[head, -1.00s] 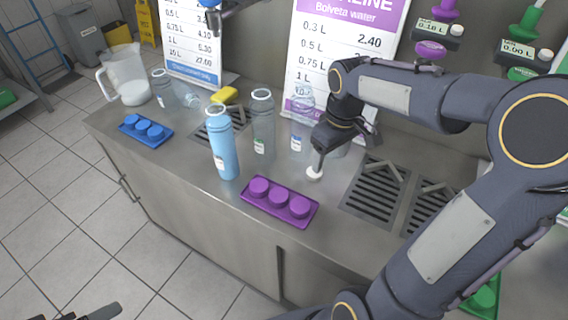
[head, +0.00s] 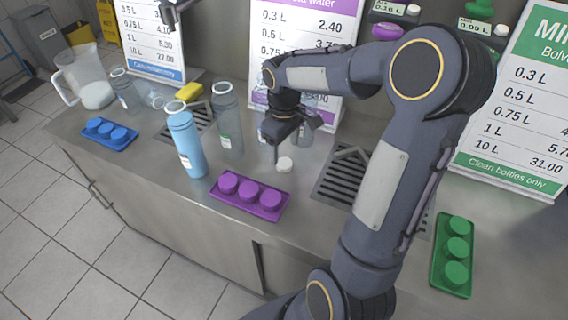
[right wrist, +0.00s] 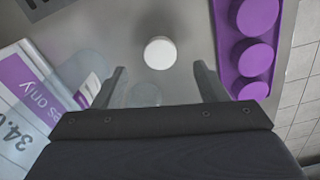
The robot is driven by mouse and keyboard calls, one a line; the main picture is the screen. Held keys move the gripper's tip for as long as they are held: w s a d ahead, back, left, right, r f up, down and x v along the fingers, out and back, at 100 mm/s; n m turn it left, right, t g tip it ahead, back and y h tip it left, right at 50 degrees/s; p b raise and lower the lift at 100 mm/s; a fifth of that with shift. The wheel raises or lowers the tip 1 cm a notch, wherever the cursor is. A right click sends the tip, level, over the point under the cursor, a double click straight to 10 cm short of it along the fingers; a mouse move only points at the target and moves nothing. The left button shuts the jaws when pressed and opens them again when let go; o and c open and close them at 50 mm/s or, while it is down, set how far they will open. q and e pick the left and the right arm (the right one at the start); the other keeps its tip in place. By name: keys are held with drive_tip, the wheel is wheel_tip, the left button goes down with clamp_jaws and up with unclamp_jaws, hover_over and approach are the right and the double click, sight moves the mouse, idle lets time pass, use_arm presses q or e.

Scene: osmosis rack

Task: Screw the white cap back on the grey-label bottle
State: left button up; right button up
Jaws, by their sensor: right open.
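My right gripper (head: 290,150) is open and empty, just above and behind the cap. In the right wrist view the cap (right wrist: 160,53) lies beyond the two spread fingertips (right wrist: 160,80), not between them. A clear bottle (head: 228,125) with a small label stands left of the gripper, and another clear bottle (head: 265,128) is partly hidden behind it. A smaller open bottle (head: 127,92) stands at the left. I cannot tell which label is grey.
A blue bottle (head: 187,148) stands behind the purple tray (head: 250,206) of round caps. A blue tray (head: 110,135) is at left, a green tray (head: 453,255) at right. Price boards (head: 300,45) stand along the back. A drain grille (head: 345,175) lies right of the cap.

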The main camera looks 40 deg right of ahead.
sight(284, 162)
drive_tip(key=shift+f, duration=2.6)
drive_tip(key=c, duration=1.1)
